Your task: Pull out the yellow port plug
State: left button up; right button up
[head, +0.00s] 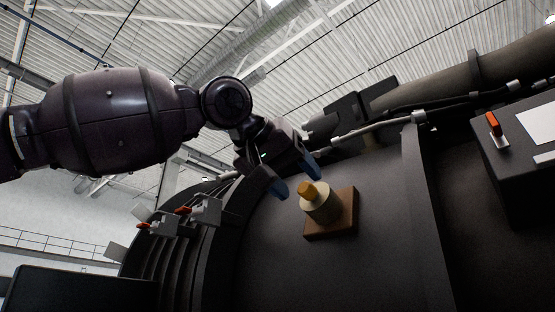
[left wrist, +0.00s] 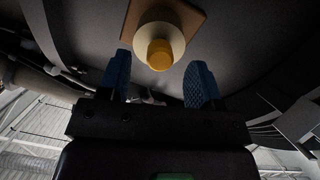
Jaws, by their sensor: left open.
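The yellow port plug (head: 307,190) sits in the end of a pale round port (head: 323,207) on a brown square base plate (head: 346,212) fixed to the dark curved casing. In the left wrist view the plug (left wrist: 159,55) shows end-on, with the port (left wrist: 176,34) behind it. My left gripper (head: 293,176) is open, with blue fingertips just above and left of the plug in the head view. In the left wrist view its fingers (left wrist: 160,84) stand either side of the plug's line, apart from it, with nothing between them. My right gripper is not in view.
Red-handled latches (head: 183,210) line the ribbed flange at left. A dark box with an orange switch (head: 493,124) is at right. A raised band (head: 424,200) crosses the casing. Cables and a large pipe (head: 440,86) run above the port.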

pick_arm(q)
jog(key=shift+x, duration=1.25)
jog(key=c, duration=1)
jog(key=shift+f+v, duration=0.2)
jog(key=shift+v, duration=1.05)
jog(key=shift+f+v, duration=0.2)
jog(key=shift+v, duration=1.05)
jog(key=shift+s, duration=0.2)
jog(key=shift+r+p+v, duration=0.2)
jog(key=shift+p+v, duration=0.2)
jog(key=shift+v, duration=1.8)
jog(key=shift+d, duration=0.15)
